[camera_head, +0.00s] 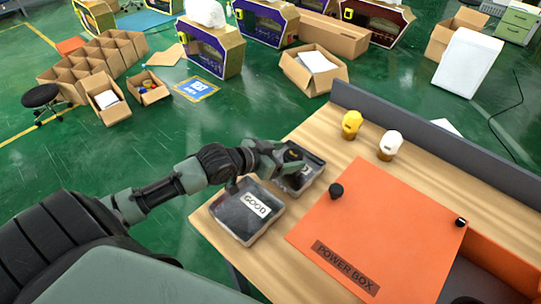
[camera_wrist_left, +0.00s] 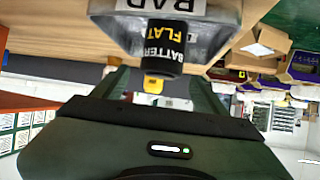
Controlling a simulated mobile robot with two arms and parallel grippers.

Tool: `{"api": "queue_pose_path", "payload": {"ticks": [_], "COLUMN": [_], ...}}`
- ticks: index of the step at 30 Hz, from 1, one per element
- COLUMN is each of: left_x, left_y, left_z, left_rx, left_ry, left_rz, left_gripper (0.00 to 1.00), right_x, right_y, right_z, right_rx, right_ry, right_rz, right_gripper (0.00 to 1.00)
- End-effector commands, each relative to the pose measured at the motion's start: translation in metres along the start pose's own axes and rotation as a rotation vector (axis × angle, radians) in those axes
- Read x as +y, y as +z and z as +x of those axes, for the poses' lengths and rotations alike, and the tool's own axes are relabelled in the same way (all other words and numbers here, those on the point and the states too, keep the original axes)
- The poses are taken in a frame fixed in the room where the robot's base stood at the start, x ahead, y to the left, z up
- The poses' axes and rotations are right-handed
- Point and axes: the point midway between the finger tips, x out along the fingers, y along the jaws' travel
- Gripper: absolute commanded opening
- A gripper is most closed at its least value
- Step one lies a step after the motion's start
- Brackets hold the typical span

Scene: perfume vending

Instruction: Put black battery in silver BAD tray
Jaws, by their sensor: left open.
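The silver BAD tray (camera_head: 318,176) is at the near left of the wooden table, partly hidden by my left gripper (camera_head: 288,160). In the left wrist view, the tray (camera_wrist_left: 112,22) is at the top with its BAD label. The black battery (camera_wrist_left: 165,50), lettered "BATTERY FLAT", shows in front of it at the tray; exact contact with its floor cannot be told. My left gripper (camera_wrist_left: 158,88) is open, its fingers to either side below the battery in the picture. My right gripper is not in view.
A GOOD tray (camera_head: 232,218) stands beside the BAD tray. An orange power box (camera_head: 375,225) with a black knob (camera_head: 336,190) fills the table's right part. Yellow-topped (camera_head: 352,122) and white-topped (camera_head: 390,143) objects stand behind. A grey barrier (camera_head: 430,138) edges the table.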

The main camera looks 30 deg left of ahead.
Motion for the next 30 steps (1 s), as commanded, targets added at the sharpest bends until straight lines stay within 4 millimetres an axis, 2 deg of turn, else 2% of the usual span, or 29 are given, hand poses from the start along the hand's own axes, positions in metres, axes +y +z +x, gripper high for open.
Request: {"api": "queue_pose_path", "payload": {"ticks": [1,6,12,18,30], "left_x": [0.0,0.0,-0.001,0.0,0.0], "left_y": [0.003,0.003,0.002,0.0,0.0], "left_z": [-0.012,-0.047,-0.075,-0.088,-0.09], "left_rx": [-0.004,-0.005,-0.003,-0.001,0.001], "left_ry": [0.0,0.0,-0.001,0.0,0.0], "left_rz": [0.004,0.001,0.0,0.0,0.0], "left_gripper": [0.73,0.73,0.73,0.73,0.73], "right_x": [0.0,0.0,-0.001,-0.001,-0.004], "right_y": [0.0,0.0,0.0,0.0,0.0], "right_z": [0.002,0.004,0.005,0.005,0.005], "right_rx": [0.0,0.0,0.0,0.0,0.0], "right_ry": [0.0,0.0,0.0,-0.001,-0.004], "right_rz": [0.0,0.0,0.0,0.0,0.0], "right_gripper": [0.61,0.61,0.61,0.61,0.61]}}
